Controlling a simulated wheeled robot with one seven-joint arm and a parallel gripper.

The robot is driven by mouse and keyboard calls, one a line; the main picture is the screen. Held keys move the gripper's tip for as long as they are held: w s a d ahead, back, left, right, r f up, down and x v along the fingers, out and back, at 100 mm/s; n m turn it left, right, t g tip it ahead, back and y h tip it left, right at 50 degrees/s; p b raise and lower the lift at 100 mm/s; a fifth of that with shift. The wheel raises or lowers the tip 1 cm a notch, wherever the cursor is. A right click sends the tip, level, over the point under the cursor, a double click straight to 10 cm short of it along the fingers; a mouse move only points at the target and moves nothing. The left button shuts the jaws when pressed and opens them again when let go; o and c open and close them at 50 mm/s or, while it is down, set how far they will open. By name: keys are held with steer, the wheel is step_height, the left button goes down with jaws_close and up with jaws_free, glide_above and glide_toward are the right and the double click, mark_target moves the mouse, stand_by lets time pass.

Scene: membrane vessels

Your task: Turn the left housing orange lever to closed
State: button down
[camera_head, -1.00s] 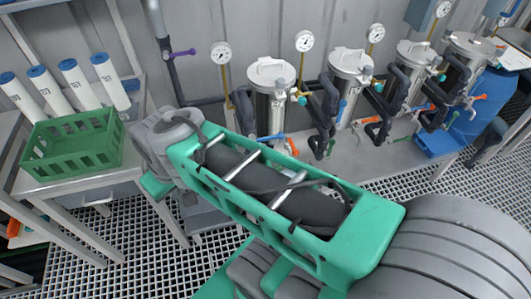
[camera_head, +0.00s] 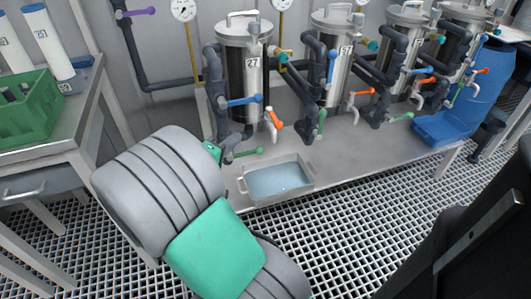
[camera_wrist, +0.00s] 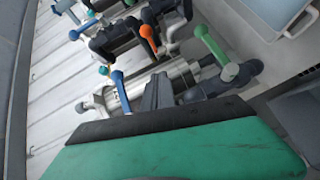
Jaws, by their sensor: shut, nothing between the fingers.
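The left housing (camera_head: 245,65) is a steel vessel labelled 27. Its orange lever (camera_head: 276,118) sits on a pale valve low on its front right and slants down to the right. Its blue lever (camera_head: 241,101) lies nearly level, and a green lever (camera_head: 246,152) is lower down. An orange lever (camera_wrist: 148,36) shows in the wrist view, apparently the same one. My gripper (camera_wrist: 157,90) has its dark fingers together and empty, below and apart from that lever, near a blue lever (camera_wrist: 120,88). In the head view the fingers are hidden by my arm.
A water-filled tray (camera_head: 278,181) stands below the left housing, at the bench edge. More housings (camera_head: 333,60) with dark pipes and levers stand to the right. A green crate (camera_head: 28,105) is on the left table. The grating floor (camera_head: 350,215) in front looks clear.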

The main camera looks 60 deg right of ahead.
steer(key=b, duration=0.2)
glide_toward(274, 117)
steer(key=w+d, duration=0.3)
steer(key=d, duration=0.1)
steer(key=s, duration=0.2)
steer(key=s+b, duration=0.1)
steer(key=shift+s+d+f+n+h, duration=0.2)
steer(key=shift+f+n+h, duration=0.1)
steer(key=shift+f+h, duration=0.1)
steer(key=shift+w+r, duration=0.1)
steer(key=shift+t, duration=0.3)
